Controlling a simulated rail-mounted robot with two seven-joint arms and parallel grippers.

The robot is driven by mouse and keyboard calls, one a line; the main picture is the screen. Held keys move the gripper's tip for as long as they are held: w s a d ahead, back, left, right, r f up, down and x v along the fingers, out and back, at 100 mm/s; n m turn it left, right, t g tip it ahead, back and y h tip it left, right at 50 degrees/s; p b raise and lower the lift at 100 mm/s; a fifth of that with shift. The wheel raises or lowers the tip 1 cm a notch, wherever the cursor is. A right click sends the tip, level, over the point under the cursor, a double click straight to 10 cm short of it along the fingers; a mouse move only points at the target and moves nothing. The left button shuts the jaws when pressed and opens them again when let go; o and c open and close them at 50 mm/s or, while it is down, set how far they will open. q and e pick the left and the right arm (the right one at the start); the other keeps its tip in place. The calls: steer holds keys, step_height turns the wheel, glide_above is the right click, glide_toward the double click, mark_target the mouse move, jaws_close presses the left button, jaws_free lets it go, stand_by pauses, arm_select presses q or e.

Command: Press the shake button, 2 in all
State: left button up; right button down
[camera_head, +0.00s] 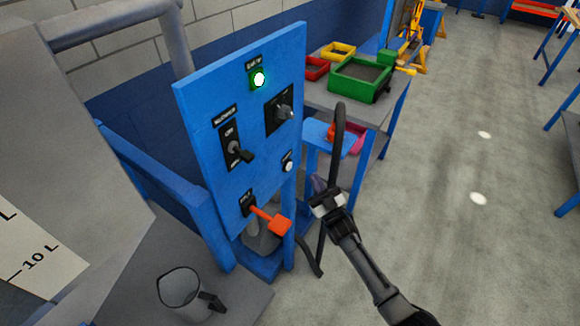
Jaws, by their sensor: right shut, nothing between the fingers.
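A blue upright panel (213,120) stands left of the middle. Near its lower right edge is a small round white button (288,167) with a small label above it. A round button glowing green (259,79) sits at the top. The labels are too small to read surely, so I cannot tell by text which one is the shake button. My right gripper (318,186) is shut and empty, to the right of the white button and apart from it in the picture. My left gripper is not in view.
The panel also bears a black toggle switch (238,152), a rotary knob (284,112) and an orange lever (279,224) jutting out below. A clear jug (180,290) stands at the lower left. A table with a green tray (345,92) is behind.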

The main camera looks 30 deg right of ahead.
mark_target(288, 166)
stand_by(0.6)
steer(key=s+m+g+h+p, duration=0.1)
steer(key=m+h+p, duration=0.1)
steer(key=m, duration=0.1)
steer(key=s+d+m+g+h+p, duration=0.1)
steer(key=m+h+p, duration=0.2)
steer(key=m, duration=0.1)
steer(key=s+m+g+h+p, duration=0.1)
steer(key=m+h+p, duration=0.2)
steer(key=shift+s+d+r+m+g, duration=0.1)
steer(key=shift+s+d+m+g, duration=0.2)
steer(key=shift+g, duration=0.1)
steer(key=shift+w, duration=0.1)
steer(key=w+a+b, duration=0.3)
steer(key=w+b, duration=0.1)
steer(key=w, duration=0.4)
steer(key=shift+a, duration=0.2)
stand_by(0.4)
